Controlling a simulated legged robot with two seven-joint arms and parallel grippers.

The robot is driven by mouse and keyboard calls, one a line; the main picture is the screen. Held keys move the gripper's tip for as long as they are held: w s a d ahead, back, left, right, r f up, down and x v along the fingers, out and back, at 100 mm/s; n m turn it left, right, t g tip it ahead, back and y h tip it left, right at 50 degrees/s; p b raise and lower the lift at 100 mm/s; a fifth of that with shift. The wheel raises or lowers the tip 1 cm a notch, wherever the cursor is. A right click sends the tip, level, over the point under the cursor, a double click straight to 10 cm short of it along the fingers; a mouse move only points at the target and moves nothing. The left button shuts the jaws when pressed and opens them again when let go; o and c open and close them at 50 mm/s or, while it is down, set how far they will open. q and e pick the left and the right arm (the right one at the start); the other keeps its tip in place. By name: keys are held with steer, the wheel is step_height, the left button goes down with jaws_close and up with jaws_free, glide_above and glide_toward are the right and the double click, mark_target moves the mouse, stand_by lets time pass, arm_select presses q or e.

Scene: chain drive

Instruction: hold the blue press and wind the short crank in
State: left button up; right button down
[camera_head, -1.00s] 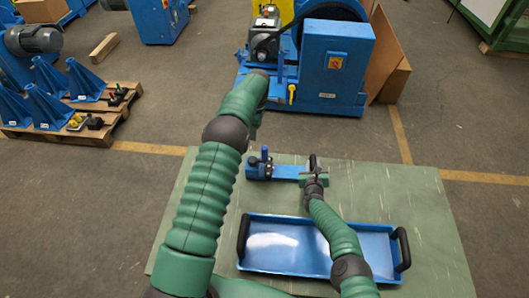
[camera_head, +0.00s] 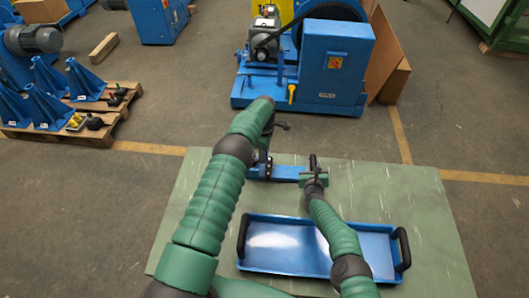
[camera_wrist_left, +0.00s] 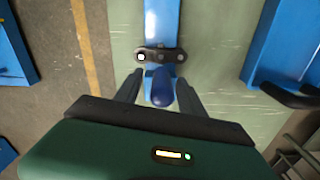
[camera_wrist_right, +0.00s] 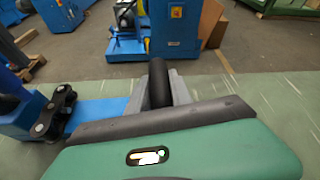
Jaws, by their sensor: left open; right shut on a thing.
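The blue press (camera_head: 286,173) lies on the green table, a flat blue bar with a black upright handle at its right end. My right gripper (camera_head: 314,172) is shut on that black handle (camera_wrist_right: 158,84). At the press's left end is a dark chain link, also seen in the left wrist view (camera_wrist_left: 160,55), and the short crank's rounded blue knob (camera_wrist_left: 162,88). My left gripper (camera_wrist_left: 159,82) is open, its fingers on either side of the knob. I cannot tell whether they touch it. In the head view my left arm partly hides this end.
A blue tray (camera_head: 247,265) with black handles lies in front of the press. The table's (camera_head: 420,215) right side is clear. Beyond it stands a blue machine (camera_head: 335,65). A pallet (camera_head: 95,135) with blue stands is on the floor at left.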

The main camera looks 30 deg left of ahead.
steer(key=shift+f, duration=0.1)
arm_select(q)
jaws_close()
steer(key=shift+s+r+m, duration=0.1)
steer(key=shift+s+m, duration=0.05)
steer(key=shift+m, duration=0.35)
stand_by(0.6)
